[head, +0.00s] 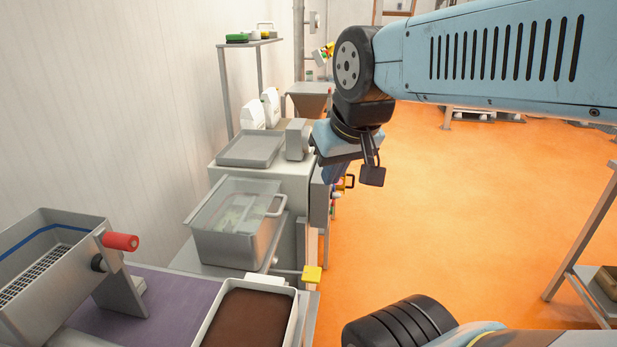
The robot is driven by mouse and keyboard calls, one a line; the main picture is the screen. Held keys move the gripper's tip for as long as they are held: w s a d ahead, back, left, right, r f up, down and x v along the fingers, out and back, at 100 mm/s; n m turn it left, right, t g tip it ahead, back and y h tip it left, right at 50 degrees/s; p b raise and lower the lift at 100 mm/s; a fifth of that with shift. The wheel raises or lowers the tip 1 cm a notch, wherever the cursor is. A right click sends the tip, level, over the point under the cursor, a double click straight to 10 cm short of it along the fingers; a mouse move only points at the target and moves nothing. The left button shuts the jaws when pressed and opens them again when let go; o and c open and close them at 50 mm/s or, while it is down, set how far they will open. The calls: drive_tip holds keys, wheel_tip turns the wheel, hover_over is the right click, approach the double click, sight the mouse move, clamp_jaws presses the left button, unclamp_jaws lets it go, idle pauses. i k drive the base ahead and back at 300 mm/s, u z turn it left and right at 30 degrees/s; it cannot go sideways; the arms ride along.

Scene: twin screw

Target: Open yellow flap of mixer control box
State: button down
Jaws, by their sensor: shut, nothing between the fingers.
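A grey control box (319,205) is mounted on the side of the white machine, in the middle of the head view. Small coloured controls show along its right edge. A small yellow part with a dark outline (349,182) sticks out to the right near the top of the box; it looks like the flap, but it is too small to tell how far it is open. My gripper (372,176) points downward just above and to the right of this part. Its fingers are shut and empty. My gripper and wrist hide the upper part of the box. I cannot tell whether gripper and flap touch.
A red-handled metal trough (55,265) is at left. The orange floor (480,210) at right is largely free.

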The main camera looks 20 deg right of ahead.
sight(342, 187)
drive_tip(key=u, duration=0.95)
drive_tip(key=k, duration=2.15)
drive_tip(key=z, duration=1)
drive_tip(key=i, duration=1.7)
drive_tip(key=z, duration=0.05)
